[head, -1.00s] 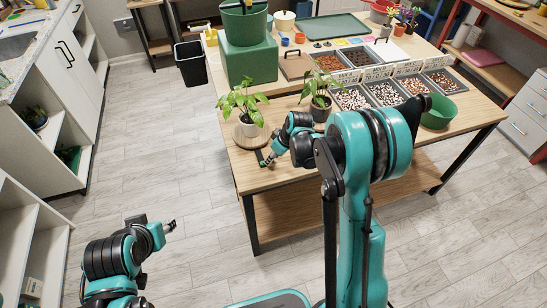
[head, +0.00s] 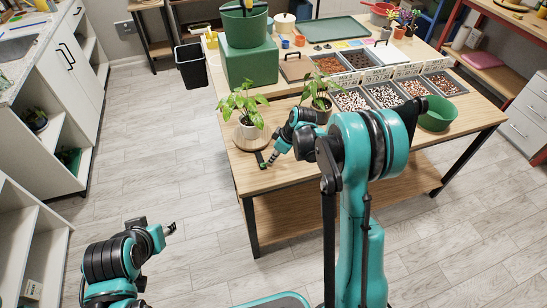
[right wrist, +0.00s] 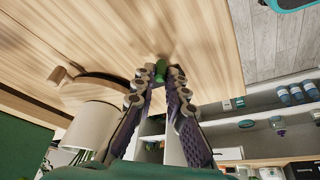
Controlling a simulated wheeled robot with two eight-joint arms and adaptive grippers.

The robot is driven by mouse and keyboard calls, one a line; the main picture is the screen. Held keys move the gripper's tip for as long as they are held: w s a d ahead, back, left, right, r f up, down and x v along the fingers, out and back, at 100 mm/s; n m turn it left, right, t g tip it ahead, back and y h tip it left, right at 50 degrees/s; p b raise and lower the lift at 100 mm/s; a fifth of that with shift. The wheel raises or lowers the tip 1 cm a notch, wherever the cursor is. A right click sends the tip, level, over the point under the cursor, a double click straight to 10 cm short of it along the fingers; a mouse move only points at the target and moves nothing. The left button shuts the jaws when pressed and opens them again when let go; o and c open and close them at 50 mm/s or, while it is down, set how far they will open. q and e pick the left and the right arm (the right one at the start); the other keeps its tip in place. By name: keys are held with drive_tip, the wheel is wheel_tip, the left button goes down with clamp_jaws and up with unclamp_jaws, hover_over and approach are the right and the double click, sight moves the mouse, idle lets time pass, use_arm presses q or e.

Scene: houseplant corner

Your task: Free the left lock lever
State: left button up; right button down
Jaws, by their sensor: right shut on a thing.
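A green lever end (right wrist: 160,71) sits between the two fingertips of my right gripper (right wrist: 159,75) in the right wrist view, and the gripper is shut on it. In the head view my right gripper (head: 270,161) is low over the front left of the wooden table, beside a short black bar (head: 260,160). The bar lies at the front of a round wooden board (head: 238,140) that carries a potted plant (head: 250,130).
A second potted plant (head: 320,108) stands close behind my right wrist. A green block (head: 250,68) stands at the table's back left. Trays of pebbles (head: 385,95) and a green bowl (head: 437,116) lie to the right. The table's front left edge is near my gripper.

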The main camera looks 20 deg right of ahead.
drive_tip(key=c, duration=1.6)
unclamp_jaws()
drive_tip(key=shift+o, duration=0.2)
drive_tip(key=v, duration=1.2)
drive_tip(key=s+a+r+m+t+h, duration=0.1)
drive_tip(key=s+m, duration=0.3)
drive_tip(key=s, duration=0.7)
drive_tip(key=s+a+r+m+t+h, duration=0.2)
drive_tip(key=s+a+r+m+t, duration=0.1)
drive_tip(key=s, duration=0.9)
drive_tip(key=r+m, duration=0.1)
drive_tip(key=m, duration=0.1)
drive_tip(key=shift+m, duration=0.3)
